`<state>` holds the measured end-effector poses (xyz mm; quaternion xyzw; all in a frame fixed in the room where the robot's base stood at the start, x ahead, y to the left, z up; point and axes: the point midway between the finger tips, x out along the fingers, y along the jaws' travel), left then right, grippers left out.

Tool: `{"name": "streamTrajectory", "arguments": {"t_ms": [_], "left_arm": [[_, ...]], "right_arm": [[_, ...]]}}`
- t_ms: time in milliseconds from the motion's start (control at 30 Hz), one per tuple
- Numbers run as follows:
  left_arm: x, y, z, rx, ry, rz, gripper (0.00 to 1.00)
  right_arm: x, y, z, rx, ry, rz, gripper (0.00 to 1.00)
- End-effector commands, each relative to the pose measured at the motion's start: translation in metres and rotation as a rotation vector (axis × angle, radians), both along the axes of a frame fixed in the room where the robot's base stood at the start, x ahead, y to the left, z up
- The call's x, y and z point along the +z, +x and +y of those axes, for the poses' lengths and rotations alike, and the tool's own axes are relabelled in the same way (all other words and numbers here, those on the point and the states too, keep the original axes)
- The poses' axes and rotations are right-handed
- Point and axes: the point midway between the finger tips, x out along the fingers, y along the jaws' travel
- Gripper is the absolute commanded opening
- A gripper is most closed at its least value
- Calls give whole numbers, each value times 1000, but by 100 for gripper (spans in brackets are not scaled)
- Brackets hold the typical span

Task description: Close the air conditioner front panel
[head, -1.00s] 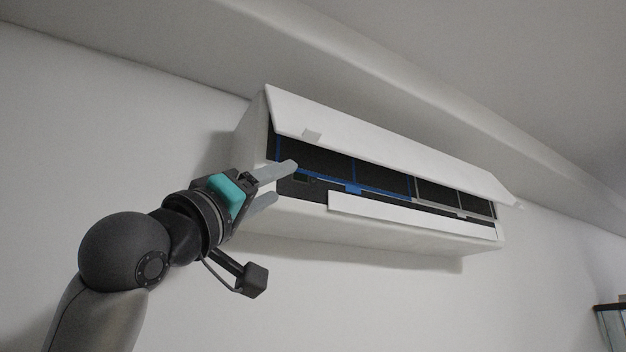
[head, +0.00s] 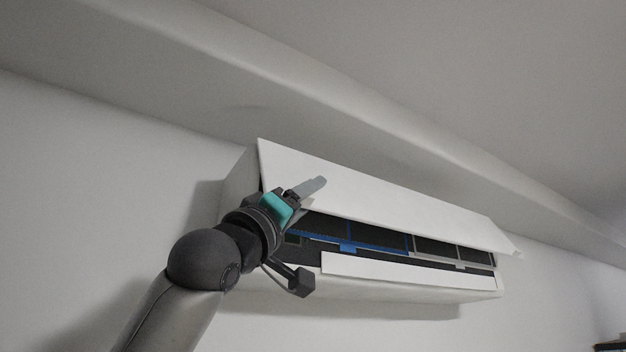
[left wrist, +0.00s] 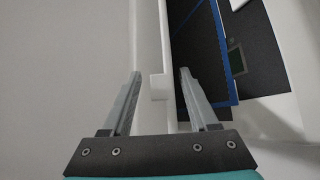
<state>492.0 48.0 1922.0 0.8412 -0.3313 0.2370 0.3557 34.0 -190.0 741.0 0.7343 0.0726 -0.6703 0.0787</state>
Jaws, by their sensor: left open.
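The white air conditioner (head: 390,290) hangs on the wall in the head view. Its white front panel (head: 400,203) is tilted out, with its lower edge away from the body. Dark filters (head: 380,241) with blue and grey frames show in the gap. My left gripper (head: 312,196) is open at the panel's left part. One finger lies in front of the panel; the other is mostly hidden by it. In the left wrist view the panel (left wrist: 151,50) is nearly edge-on between the open fingers (left wrist: 158,72), with a small tab (left wrist: 159,87). Contact cannot be told. My right gripper is not in view.
A white lower flap (head: 400,273) runs below the filters. A ceiling ledge (head: 300,90) passes close above the unit. The wall (head: 80,200) to the left is bare. A dark object (head: 608,347) shows at the lower right corner.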

Motion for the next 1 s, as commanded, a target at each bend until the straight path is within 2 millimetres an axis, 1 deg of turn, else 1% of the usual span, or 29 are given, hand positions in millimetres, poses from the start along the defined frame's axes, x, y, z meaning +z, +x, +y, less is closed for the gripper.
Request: {"name": "streamTrajectory", "arguments": {"t_ms": [33, 200, 367, 600, 667, 1000], "left_arm": [[8, 4, -3, 1, 0, 1, 60], [15, 14, -9, -1, 0, -1, 60], [17, 18, -10, 0, 0, 0, 60], [16, 18, -10, 0, 0, 0, 60], [16, 18, -10, 0, 0, 0, 54], [17, 17, -10, -1, 0, -2, 16]], "right_arm": [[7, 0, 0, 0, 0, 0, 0], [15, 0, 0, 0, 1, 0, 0], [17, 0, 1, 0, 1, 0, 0], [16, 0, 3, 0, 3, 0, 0], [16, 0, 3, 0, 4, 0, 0], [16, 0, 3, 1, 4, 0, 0]]}}
